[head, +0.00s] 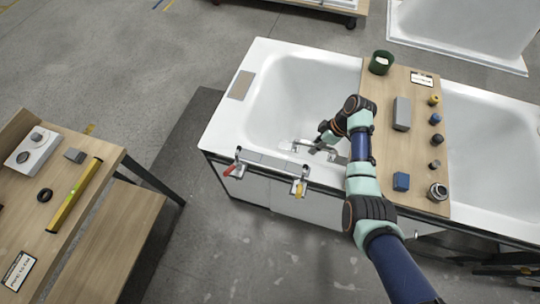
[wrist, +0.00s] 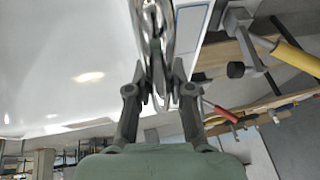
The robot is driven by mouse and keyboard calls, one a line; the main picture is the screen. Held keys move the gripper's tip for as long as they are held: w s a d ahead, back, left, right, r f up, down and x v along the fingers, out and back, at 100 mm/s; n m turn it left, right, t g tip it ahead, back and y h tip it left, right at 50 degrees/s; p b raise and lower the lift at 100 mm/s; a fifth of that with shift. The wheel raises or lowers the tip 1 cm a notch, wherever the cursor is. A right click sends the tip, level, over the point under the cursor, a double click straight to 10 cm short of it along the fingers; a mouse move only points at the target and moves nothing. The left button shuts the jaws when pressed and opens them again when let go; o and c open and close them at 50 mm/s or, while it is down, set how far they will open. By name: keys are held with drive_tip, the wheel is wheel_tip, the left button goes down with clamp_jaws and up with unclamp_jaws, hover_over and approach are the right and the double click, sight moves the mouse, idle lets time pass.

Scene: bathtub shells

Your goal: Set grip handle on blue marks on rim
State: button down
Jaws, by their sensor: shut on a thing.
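My gripper (head: 322,146) is shut on a shiny chrome grip handle (head: 300,144) over the front part of the white bathtub (head: 222,122). In the wrist view the fingers (wrist: 160,95) close on the handle (wrist: 155,38), which extends toward the top edge. Thin blue lines (wrist: 192,8) show on the white surface to the right of the handle; the handle hides part of that area. I cannot tell whether the handle touches the rim.
Clamps with a red handle (head: 229,170) and a yellow handle (head: 298,188) sit at the tub's front edge. A wooden board (head: 425,160) with several small items spans the tub on the right. A workbench (head: 75,240) with a yellow level (head: 75,195) stands left.

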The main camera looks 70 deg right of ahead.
drive_tip(key=w+a, duration=0.2)
drive_tip(key=w, duration=0.2)
drive_tip(key=w+a, duration=0.3)
drive_tip(key=w, duration=0.2)
drive_tip(key=w+a, duration=0.2)
drive_tip(key=w, duration=0.2)
drive_tip(key=shift+w+a, duration=0.2)
drive_tip(key=shift+a, duration=0.05)
drive_tip(key=shift+f+b, duration=0.4)
drive_tip(key=shift+f, duration=1.5)
drive_tip(key=c, duration=1)
unclamp_jaws()
drive_tip(key=shift+c, duration=0.2)
drive_tip(key=shift+r, duration=0.1)
drive_tip(key=shift+s+r, duration=0.15)
drive_tip(key=shift+r, duration=0.15)
drive_tip(key=p+v, duration=0.2)
drive_tip(key=v, duration=0.9)
drive_tip(key=shift+r+p, duration=0.2)
drive_tip(key=shift+p, duration=0.15)
drive_tip(key=shift+d, duration=0.1)
